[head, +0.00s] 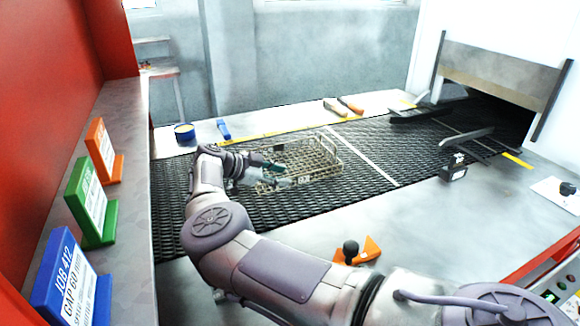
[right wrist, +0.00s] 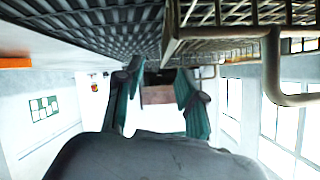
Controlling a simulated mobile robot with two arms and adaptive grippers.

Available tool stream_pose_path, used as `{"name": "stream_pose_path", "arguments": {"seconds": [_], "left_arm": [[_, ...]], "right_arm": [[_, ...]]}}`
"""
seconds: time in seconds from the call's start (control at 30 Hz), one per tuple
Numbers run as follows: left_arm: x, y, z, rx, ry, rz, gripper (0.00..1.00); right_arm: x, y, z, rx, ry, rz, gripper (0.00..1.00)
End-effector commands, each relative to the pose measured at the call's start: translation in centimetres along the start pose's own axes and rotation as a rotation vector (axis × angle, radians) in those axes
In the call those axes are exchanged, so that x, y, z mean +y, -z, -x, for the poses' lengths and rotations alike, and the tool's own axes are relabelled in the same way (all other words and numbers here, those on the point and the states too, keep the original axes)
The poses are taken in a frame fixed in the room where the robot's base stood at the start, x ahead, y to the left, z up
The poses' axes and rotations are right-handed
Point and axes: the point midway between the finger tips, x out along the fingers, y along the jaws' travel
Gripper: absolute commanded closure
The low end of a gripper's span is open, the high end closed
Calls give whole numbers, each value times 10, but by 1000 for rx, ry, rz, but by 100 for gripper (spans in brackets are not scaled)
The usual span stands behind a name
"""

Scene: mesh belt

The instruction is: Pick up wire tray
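The wire tray (head: 318,158), a tan metal wire basket with a grid floor, sits on the black mesh belt in the middle of the head view. My right gripper (head: 280,175) is at the tray's near left side, its teal-padded fingers overlapping the tray's edge in that view. In the right wrist view the gripper (right wrist: 158,100) has its two fingers apart with a clear gap and nothing seen held. The tray's wires (right wrist: 240,30) run along the top right there, beside the fingers. Whether they touch is unclear. My left gripper is not in view.
The mesh belt (head: 375,140) runs right into a dark opening in a white housing. Orange, green and blue signs (head: 92,205) stand on the left ledge. An orange block (head: 358,250) lies near my arm.

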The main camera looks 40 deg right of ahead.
Motion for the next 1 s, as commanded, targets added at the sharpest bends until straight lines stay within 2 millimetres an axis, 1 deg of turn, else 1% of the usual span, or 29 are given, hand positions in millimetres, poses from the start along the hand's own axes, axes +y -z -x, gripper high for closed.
{"name": "stream_pose_path", "arguments": {"seconds": [0.17, 0.37, 0.47, 0.53, 0.7, 0.73, 0.93, 0.97, 1.0], "left_arm": [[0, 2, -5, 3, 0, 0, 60], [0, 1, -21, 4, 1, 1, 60], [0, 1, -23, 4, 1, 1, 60], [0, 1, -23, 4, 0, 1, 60], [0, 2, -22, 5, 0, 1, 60], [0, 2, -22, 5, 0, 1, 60], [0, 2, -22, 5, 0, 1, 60], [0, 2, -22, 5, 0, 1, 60], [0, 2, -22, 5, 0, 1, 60]], "right_arm": [[-1, 0, -10, 1, -1, -2, 61], [-5, 2, -40, 2, -3, -3, 61], [-5, 2, -52, 1, -1, -1, 61], [-5, 3, -55, 1, -1, -1, 61], [-6, 4, -55, 0, 0, 0, 61], [-6, 4, -55, 0, 0, 0, 63], [-6, 4, -54, 0, 0, 0, 96], [-6, 4, -54, 0, 0, 0, 100], [-6, 4, -54, 0, 0, 0, 100]]}}
